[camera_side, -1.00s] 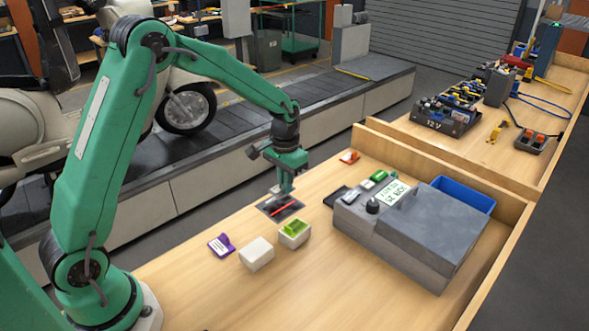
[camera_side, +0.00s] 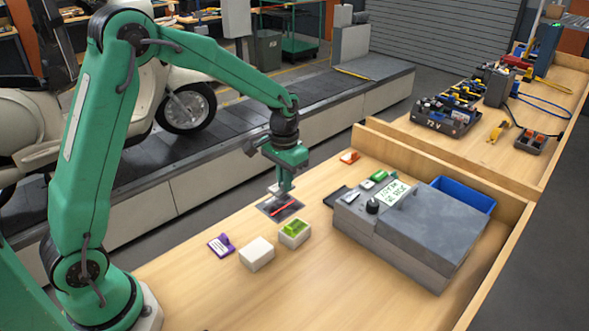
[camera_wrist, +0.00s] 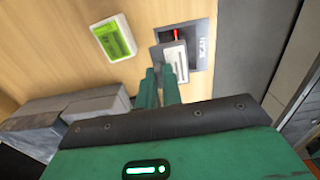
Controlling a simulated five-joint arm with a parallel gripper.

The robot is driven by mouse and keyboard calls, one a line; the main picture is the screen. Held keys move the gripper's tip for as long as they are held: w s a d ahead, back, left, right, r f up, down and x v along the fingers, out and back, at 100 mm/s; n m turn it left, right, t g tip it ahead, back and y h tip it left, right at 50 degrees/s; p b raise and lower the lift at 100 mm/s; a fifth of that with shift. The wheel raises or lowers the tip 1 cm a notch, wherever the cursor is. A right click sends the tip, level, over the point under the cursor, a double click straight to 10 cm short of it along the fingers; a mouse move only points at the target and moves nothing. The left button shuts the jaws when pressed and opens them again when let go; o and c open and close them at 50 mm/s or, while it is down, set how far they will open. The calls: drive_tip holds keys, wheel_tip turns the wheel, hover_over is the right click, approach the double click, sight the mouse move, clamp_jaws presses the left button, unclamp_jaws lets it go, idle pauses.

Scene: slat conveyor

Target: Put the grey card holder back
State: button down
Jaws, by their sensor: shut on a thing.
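My gripper (camera_side: 285,187) is shut on the grey card holder (camera_wrist: 175,61), which carries a pale card. In the side view the holder (camera_side: 276,190) is small and partly hidden by the fingers. In the wrist view my fingertips (camera_wrist: 161,80) are at the holder's lower edge. The holder is over the dark scan pad (camera_side: 290,211) with a red line; the pad also shows in the wrist view (camera_wrist: 203,40). I cannot tell whether holder and pad touch.
A white block with a green holder (camera_side: 294,229), a plain white block (camera_side: 256,254) and a purple holder (camera_side: 221,245) stand in front. An orange holder (camera_side: 349,157) lies behind. A grey machine (camera_side: 425,227) and blue bin (camera_side: 463,194) are right. The front wood is clear.

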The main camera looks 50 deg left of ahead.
drive_tip(key=s+d+r, duration=0.1)
drive_tip(key=s+d, duration=0.3)
drive_tip(key=s, duration=0.4)
drive_tip(key=s+d+r, duration=0.1)
drive_tip(key=s+d, duration=0.3)
drive_tip(key=s, duration=0.5)
drive_tip(key=shift+d+r, duration=0.3)
drive_tip(key=shift+r, duration=0.05)
drive_tip(key=shift+a, duration=0.1)
drive_tip(key=w+a+f, duration=0.1)
drive_tip(key=a+f, duration=0.1)
drive_tip(key=a, duration=0.1)
drive_tip(key=w+a+f, duration=0.2)
drive_tip(key=a, duration=0.2)
drive_tip(key=w+a+f, duration=0.2)
drive_tip(key=a+f, duration=0.1)
drive_tip(key=shift+a, duration=0.2)
drive_tip(key=shift+f, duration=0.1)
drive_tip(key=shift+f, duration=1.9)
drive_tip(key=shift+f, duration=0.15)
